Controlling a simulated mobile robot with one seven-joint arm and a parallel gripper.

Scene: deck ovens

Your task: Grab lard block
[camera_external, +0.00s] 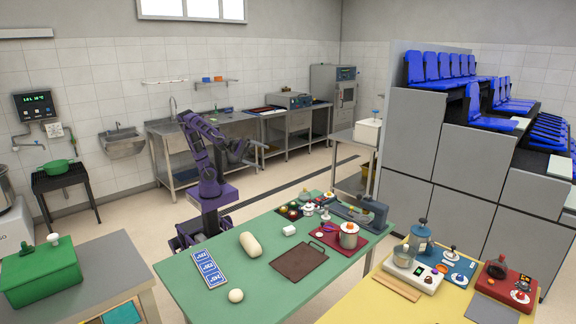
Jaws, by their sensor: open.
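A small white block (289,230), which looks like the lard block, lies on the green table (205,292) near its middle. It sits above and left of the dark brown board, and nothing visible touches it. My gripper (259,154) is open and empty. It is raised in the air beyond the far edge of the green table, well apart from the white block. The fingers are small in this view.
Near the block are a cream roll (250,244), a brown board (300,257) and a red tray (325,237) with a pot (348,235). A blue-white card (209,269) and a pale ball (235,295) lie left. A yellow table (360,302) adjoins right.

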